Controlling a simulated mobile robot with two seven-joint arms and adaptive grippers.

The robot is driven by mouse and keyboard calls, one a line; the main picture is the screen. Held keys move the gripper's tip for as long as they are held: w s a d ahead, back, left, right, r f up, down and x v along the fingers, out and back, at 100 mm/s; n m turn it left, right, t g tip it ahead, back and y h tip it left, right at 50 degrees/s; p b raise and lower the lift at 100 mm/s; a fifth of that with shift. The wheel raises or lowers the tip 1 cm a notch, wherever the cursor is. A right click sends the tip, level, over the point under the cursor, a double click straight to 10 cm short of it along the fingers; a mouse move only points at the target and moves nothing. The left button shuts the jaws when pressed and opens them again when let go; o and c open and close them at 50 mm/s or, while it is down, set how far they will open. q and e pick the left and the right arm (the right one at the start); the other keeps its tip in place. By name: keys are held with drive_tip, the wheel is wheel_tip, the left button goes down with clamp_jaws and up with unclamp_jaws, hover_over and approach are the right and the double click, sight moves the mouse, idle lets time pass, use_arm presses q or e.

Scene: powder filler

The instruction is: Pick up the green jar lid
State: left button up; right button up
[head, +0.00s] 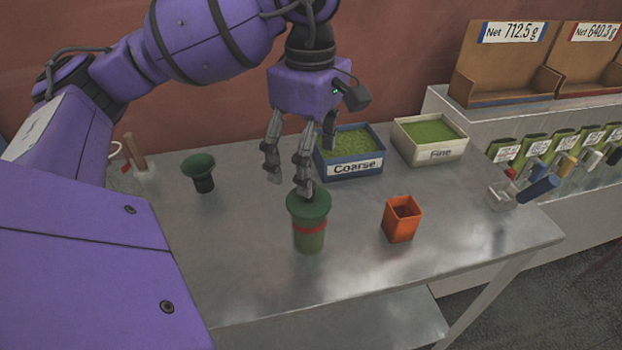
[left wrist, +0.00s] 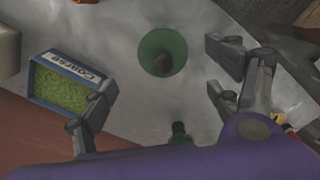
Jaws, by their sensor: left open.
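The green jar lid (head: 309,206) sits on a dark green jar (head: 309,240) with a red band, upright on the metal table. My left gripper (head: 293,187) points down, open and empty, with one fingertip overlapping the lid's back edge in the head view. I cannot tell whether it touches. In the left wrist view a round green top with a dark centre, which looks like the lid (left wrist: 150,45), lies ahead between the spread fingers of my left gripper (left wrist: 160,85). My right gripper is not in view.
A green funnel (head: 198,162) stands to the left. An orange cup (head: 400,222) is right of the jar. The table front (head: 250,285) is clear.

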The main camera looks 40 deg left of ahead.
sight(319, 204)
use_arm(q)
drive_tip(key=shift+w+a+f, duration=0.15)
drive_tip(key=shift+w+f, duration=0.05)
drive_tip(key=f, duration=0.2)
drive_tip(key=s+f, duration=0.1)
drive_tip(key=shift+d+f+p, duration=0.2)
drive_tip(key=shift+d+p, duration=0.05)
drive_tip(key=shift+p, duration=0.05)
drive_tip(key=f, duration=0.2)
drive_tip(key=shift+w+a+f, duration=0.1)
drive_tip(key=shift+w+f, duration=0.1)
drive_tip(key=shift+f, duration=0.65)
drive_tip(key=c, duration=1)
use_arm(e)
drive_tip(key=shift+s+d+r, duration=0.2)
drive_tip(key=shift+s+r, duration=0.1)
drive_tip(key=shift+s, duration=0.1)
